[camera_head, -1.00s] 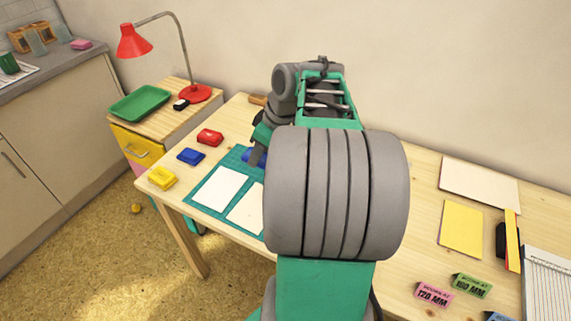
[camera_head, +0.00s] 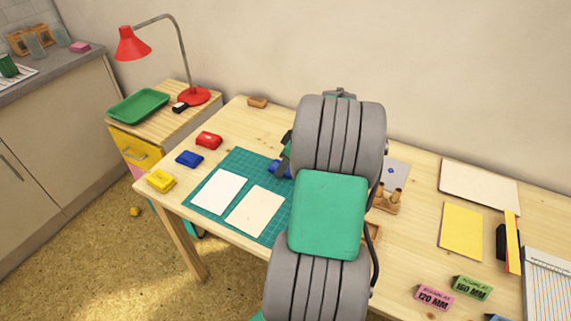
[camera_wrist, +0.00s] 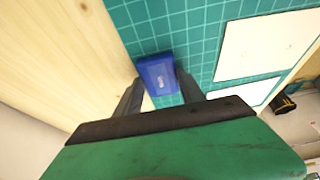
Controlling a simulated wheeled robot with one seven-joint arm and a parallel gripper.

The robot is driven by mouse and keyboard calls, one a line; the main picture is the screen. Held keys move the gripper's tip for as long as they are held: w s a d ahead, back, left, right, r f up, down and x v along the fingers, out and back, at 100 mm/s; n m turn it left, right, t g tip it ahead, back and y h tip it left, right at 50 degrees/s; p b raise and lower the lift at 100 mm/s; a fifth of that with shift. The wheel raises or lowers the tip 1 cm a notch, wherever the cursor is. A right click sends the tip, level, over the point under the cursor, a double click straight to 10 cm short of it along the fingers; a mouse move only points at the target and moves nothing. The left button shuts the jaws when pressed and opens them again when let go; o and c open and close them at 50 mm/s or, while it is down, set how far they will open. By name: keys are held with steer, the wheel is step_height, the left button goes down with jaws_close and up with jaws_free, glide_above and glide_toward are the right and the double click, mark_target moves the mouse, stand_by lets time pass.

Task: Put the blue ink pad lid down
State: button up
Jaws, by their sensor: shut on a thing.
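My gripper (camera_wrist: 160,88) is shut on the blue ink pad lid (camera_wrist: 157,74), with one dark finger on each side of it. In the wrist view the lid is over the edge of the green cutting mat (camera_wrist: 200,50); its height above the mat is hard to tell. In the head view the lid (camera_head: 280,169) shows partly beside my arm, at the mat's far right part. The blue ink pad (camera_head: 189,158) sits on the table left of the mat, between the red ink pad (camera_head: 209,140) and the yellow ink pad (camera_head: 160,180).
A white card (camera_head: 219,191) and a cream card (camera_head: 255,211) lie on the mat. Wooden-handled stamps (camera_head: 387,199) stand right of my arm, near a grey card (camera_head: 395,174). A small wooden block (camera_head: 257,102) lies at the back. Bare table lies behind the mat.

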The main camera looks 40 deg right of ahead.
steer(key=shift+f, duration=0.15)
steer(key=o, duration=1.3)
